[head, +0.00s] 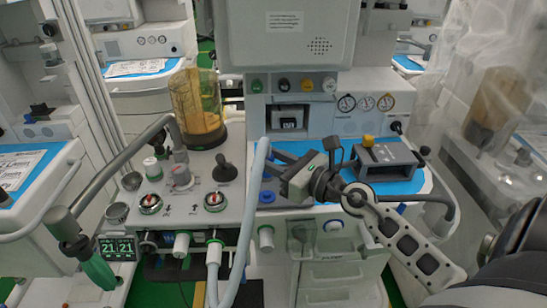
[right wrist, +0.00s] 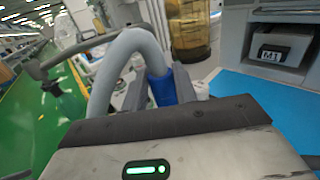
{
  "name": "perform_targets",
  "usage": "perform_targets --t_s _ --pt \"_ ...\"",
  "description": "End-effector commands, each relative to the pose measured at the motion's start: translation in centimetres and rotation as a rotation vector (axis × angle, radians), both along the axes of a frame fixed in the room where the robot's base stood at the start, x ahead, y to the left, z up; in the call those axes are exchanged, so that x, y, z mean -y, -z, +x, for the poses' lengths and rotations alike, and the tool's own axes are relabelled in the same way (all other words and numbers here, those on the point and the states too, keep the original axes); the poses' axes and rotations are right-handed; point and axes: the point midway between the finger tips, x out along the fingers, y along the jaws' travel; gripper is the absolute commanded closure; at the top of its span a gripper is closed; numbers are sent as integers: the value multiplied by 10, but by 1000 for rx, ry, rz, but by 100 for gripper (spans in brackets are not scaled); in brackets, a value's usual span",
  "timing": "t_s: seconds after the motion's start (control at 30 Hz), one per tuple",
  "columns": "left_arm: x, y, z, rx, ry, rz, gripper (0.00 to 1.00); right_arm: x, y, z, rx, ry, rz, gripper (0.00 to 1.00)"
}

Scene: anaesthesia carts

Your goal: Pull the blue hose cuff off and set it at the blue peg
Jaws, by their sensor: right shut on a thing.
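The pale grey-blue hose (head: 248,205) rises from the front of the machine and bends over near my right gripper (head: 272,162). The blue cuff (right wrist: 162,90) is at the hose's end in the right wrist view, just beyond the gripper body. My right gripper is shut on the cuff; its fingers are partly hidden by the hose in the head view. A blue peg (head: 267,196) appears below the gripper, at the left edge of the blue work surface. Whether the cuff touches anything beneath it cannot be told. My left gripper is not in view.
A grey device with a yellow knob (head: 385,158) stands right of the gripper on the blue surface (head: 405,186). The amber canister (head: 197,105), a black knob (head: 224,170) and a grey tube arm (head: 125,155) stand left.

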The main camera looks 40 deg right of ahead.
Motion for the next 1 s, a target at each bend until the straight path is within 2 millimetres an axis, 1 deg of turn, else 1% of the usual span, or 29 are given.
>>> perform_targets --t_s 0.03,0.13,0.4,0.5,0.67,1.0 --pt "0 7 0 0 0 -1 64 0 8 0 0 0 0 100" --pt "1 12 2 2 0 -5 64 0 17 0 0 0 1 100" --pt "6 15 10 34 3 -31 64 0 44 0 -1 -1 0 100" --pt "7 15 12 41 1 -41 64 0 50 0 -1 -1 0 100" --pt "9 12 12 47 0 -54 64 0 53 0 -1 0 0 100" --pt "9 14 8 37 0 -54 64 0 52 0 0 0 1 100"
